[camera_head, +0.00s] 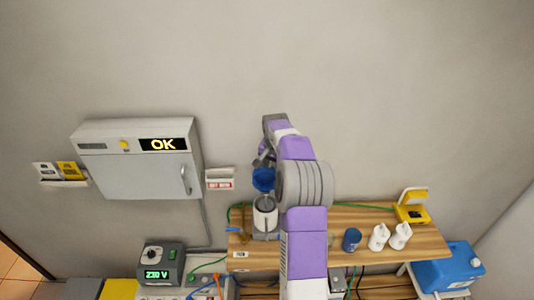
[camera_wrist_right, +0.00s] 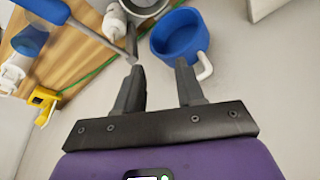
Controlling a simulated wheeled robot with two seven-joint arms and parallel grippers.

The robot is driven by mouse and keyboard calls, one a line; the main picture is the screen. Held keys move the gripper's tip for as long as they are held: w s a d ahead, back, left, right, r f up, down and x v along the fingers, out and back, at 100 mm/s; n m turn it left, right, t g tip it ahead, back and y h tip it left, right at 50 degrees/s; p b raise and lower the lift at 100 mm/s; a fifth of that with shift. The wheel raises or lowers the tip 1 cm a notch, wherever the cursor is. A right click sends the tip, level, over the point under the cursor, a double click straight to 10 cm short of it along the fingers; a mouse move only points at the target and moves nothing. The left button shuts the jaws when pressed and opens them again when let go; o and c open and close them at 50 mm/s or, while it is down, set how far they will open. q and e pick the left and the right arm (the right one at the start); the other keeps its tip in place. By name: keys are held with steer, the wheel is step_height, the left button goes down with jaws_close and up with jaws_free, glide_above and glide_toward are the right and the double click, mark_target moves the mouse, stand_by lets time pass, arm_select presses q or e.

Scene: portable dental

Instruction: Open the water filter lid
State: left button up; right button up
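The water filter (camera_head: 265,221) is a white cylinder on the wooden shelf, with a dark round top that looks uncovered. Its blue lid (camera_head: 263,180) stands raised just above and behind it, tilted. In the right wrist view the lid (camera_wrist_right: 178,36) is a hollow blue cup with a white handle (camera_wrist_right: 204,66); part of the grey filter rim (camera_wrist_right: 146,6) shows beside it. My right gripper (camera_head: 264,157) is by the lid at the wall side. In the wrist view its fingers (camera_wrist_right: 158,62) are apart with nothing between them; the lid lies just beyond the tips. My left gripper is not in view.
The shelf (camera_head: 338,218) holds a blue jar (camera_head: 351,240), white bottles (camera_head: 378,237) and a yellow device (camera_head: 411,213) to the right. A wall cabinet (camera_head: 135,160) reading OK hangs left. A blue jug (camera_head: 447,271) stands lower right. The wall above is clear.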

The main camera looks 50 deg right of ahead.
steer(key=w+d+r+m+t+y+p, duration=0.15)
steer(key=d+r+m+t, duration=0.3)
steer(key=m, duration=0.65)
steer(key=shift+y, duration=0.25)
steer(key=x, duration=0.7)
steer(key=shift+w+a+f+p, duration=0.15)
steer(key=shift+w+a+p, duration=0.1)
steer(key=shift+p, duration=0.15)
jaws_close()
